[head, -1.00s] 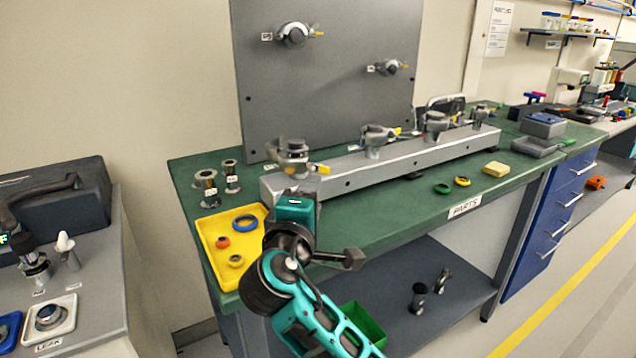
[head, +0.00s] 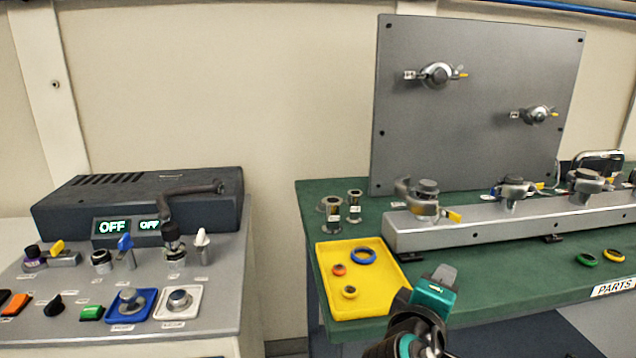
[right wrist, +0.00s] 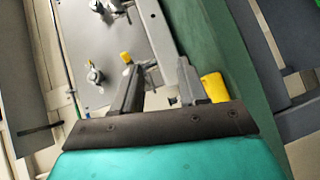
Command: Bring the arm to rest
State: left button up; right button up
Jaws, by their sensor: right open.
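My right gripper (head: 441,277) has a teal body and grey fingers. In the head view it is over the front edge of the green bench, beside the right side of the yellow tray (head: 375,303). In the right wrist view the gripper (right wrist: 158,80) has its two dark fingers apart, with nothing between them held. The rail with clamped fittings (head: 465,232) lies beyond it, apart from the fingers in the head view. My left gripper is in neither view.
A grey console (head: 215,310) with OFF displays, knobs and switches stands at left. A grey panel (head: 480,120) rises behind the rail. A gap separates console and bench.

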jog(key=s+d+f+m+g+y, duration=0.2)
jog(key=s+f+g+y, duration=0.1)
jog(key=s+f, duration=0.55)
jog(key=s+a+f+m+g+y, duration=0.25)
jog(key=s+f+y, duration=0.2)
jog(key=s, duration=0.35)
jog(key=s+a+f+m+g+y, duration=0.1)
jog(key=s+f+m+g+y, duration=0.2)
jog(key=s+f, duration=0.4)
jog(key=w+a+f+t+y+p, duration=0.1)
jog(key=w+a+f+t+p, duration=0.1)
jog(key=w+t, duration=0.4)
notch_tip(320, 180, down, 3)
jog(key=shift+w+a+r+n+t+p, duration=0.15)
jog(key=shift+w+n+t+p, duration=0.1)
jog(key=shift+n+t+p, duration=0.25)
